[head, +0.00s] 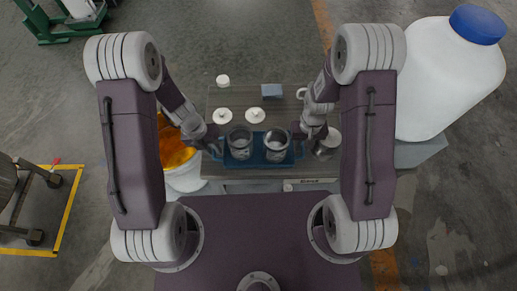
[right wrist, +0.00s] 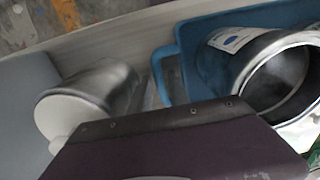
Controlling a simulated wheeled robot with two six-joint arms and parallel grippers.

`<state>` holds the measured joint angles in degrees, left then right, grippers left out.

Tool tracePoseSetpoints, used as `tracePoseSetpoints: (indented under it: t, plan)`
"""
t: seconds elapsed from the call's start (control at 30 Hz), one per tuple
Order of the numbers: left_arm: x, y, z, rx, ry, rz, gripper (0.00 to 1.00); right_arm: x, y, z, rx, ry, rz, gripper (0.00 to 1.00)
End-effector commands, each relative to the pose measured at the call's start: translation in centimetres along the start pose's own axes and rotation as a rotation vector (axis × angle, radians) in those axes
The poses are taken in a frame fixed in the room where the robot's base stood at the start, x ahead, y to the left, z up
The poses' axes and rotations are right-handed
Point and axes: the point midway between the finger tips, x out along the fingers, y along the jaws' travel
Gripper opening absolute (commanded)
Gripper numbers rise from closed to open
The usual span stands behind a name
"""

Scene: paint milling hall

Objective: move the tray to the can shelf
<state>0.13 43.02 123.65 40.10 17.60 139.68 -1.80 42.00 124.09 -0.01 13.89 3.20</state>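The blue tray (head: 258,164) is over the front part of a grey wood-look table, with two open metal cans, a left one (head: 240,145) and a right one (head: 276,143), standing upright in it. My left gripper (head: 214,150) is at the tray's left end and my right gripper (head: 300,148) at its right end. The finger gaps are hidden in the head view. In the right wrist view the tray's blue handle (right wrist: 164,75) and one can (right wrist: 280,80) show, partly behind my gripper's purple body. I cannot tell whether the tray touches the table.
A bucket of orange stuff (head: 178,150) stands left. A big white jug (head: 445,75) stands right.

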Motion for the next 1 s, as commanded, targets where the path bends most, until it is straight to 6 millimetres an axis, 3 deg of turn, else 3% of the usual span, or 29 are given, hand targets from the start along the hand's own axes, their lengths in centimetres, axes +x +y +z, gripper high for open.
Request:
tracePoseSetpoints:
  t: [0.2, 0.3, 1.0]
  plan:
    - [0.01, -0.01, 0.02, 0.0, 0.0, 0.0, 0.23, 0.01, 0.0, -0.01, 0.0, 0.0, 0.0, 0.23]
    - [0.0, -0.01, 0.02, 0.0, -0.001, 0.0, 0.0, 0.0, 0.0, -0.01, 0.0, 0.0, 0.0, 0.0]
    - [-0.03, 0.0, 0.04, 0.0, -0.001, 0.0, 0.0, -0.02, 0.01, -0.01, 0.0, 0.0, 0.0, 0.0]
